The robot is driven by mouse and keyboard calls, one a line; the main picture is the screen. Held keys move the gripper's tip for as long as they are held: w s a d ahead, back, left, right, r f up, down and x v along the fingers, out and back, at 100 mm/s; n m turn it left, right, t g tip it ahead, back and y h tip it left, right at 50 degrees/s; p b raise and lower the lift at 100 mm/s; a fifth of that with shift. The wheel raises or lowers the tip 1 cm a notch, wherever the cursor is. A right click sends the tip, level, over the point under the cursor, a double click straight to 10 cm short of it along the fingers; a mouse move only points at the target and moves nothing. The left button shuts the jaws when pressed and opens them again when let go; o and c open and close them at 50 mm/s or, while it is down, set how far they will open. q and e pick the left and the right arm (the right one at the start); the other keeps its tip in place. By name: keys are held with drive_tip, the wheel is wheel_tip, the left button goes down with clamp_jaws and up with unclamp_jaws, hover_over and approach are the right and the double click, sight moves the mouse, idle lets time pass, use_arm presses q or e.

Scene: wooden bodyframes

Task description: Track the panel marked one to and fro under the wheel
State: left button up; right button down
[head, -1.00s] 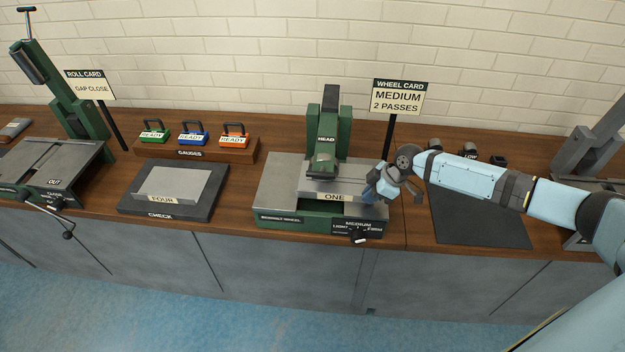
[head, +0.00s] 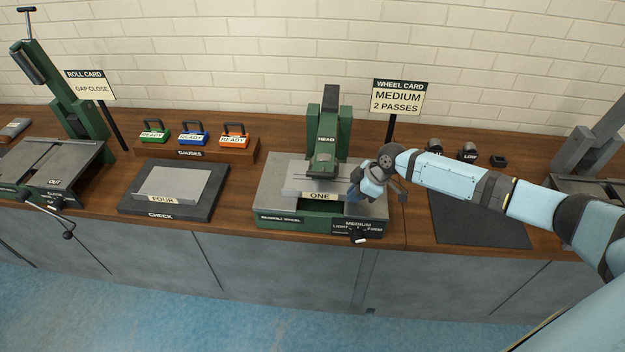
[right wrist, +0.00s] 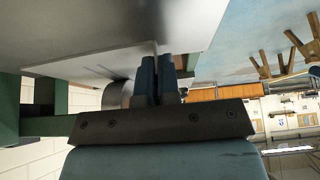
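The panel marked ONE (head: 300,182) is a flat grey plate lying on the bed of the green wheel machine (head: 288,219). The wheel head (head: 325,140), marked HEAD, stands over the panel's middle, with the rounded wheel housing (head: 322,163) close above it. The exact contact under the wheel is hidden. My right gripper (head: 356,184) is at the panel's right end, shut on its edge. In the right wrist view its blue fingers (right wrist: 157,78) are close together around a thin plate edge. My left gripper is not in view.
The wheel card (head: 397,97) reads MEDIUM, 2 PASSES. A selector knob (head: 360,238) sits on the machine's front, below the right arm. Panel FOUR (head: 172,184) lies on the check plate to the left. Several gauges, including the orange one (head: 233,135), stand behind on a wooden block.

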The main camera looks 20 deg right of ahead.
drive_tip(key=shift+w+a, duration=0.35)
drive_tip(key=shift+a, duration=0.25)
drive_tip(key=shift+w+a, duration=0.35)
drive_tip(key=shift+a, duration=0.25)
drive_tip(key=c, duration=0.7)
unclamp_jaws()
drive_tip(key=shift+s+d, duration=0.1)
drive_tip(key=shift+d, duration=0.05)
drive_tip(key=shift+s+d+p, duration=0.1)
drive_tip(key=shift+s+d, duration=0.3)
drive_tip(key=shift+d, duration=0.3)
drive_tip(key=shift+s+d+p, duration=0.1)
drive_tip(key=shift+s+d, duration=0.35)
drive_tip(key=shift+d, duration=0.2)
drive_tip(key=shift+s+d+p, duration=0.1)
drive_tip(key=shift+s+d, duration=0.3)
drive_tip(key=shift+d, duration=0.3)
drive_tip(key=shift+r, duration=0.1)
wheel_tip(320, 180, up, 7)
drive_tip(key=p, duration=0.5)
